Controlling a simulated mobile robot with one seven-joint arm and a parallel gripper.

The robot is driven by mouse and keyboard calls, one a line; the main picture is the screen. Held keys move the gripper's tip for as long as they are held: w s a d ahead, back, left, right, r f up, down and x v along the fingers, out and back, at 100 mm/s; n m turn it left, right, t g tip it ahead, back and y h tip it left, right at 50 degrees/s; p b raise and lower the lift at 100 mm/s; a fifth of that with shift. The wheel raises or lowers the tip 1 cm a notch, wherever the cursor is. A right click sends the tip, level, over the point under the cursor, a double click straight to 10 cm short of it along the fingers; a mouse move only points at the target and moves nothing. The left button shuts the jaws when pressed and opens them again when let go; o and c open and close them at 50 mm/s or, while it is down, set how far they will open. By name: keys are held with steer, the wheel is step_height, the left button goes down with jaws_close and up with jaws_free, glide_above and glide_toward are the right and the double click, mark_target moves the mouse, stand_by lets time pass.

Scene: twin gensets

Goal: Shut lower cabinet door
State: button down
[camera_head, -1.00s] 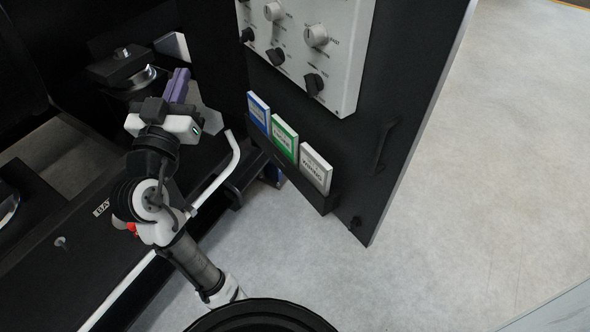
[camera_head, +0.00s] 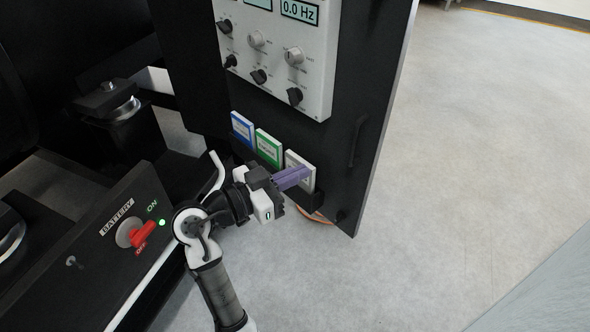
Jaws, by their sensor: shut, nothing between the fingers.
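A black cabinet door or panel (camera_head: 352,105) stands at the upper middle, with a black handle (camera_head: 356,142) near its right edge. It carries a grey control panel (camera_head: 275,55) above and a rack of blue (camera_head: 243,130), green (camera_head: 268,147) and white (camera_head: 308,162) booklets below. I cannot tell whether this is the lower cabinet door. My gripper (camera_head: 306,176) is shut and empty, its purple fingers in front of the white booklet. I cannot tell whether they touch it. The fingers partly hide the booklet and rack.
A black battery box (camera_head: 90,245) with a red switch (camera_head: 143,234) and a green light stands at the left. A white bent bar (camera_head: 217,170) rises behind my arm. Cables hang below the rack. The grey floor at the right is clear.

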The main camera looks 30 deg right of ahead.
mark_target(351, 149)
steer(key=d+p, duration=0.1)
steer(key=d, duration=0.2)
steer(key=d+p, duration=0.1)
steer(key=d, duration=0.2)
steer(key=w+d+p, duration=0.1)
steer(key=d, duration=0.2)
steer(key=shift+d+r, duration=0.1)
steer(key=shift+d, duration=0.8)
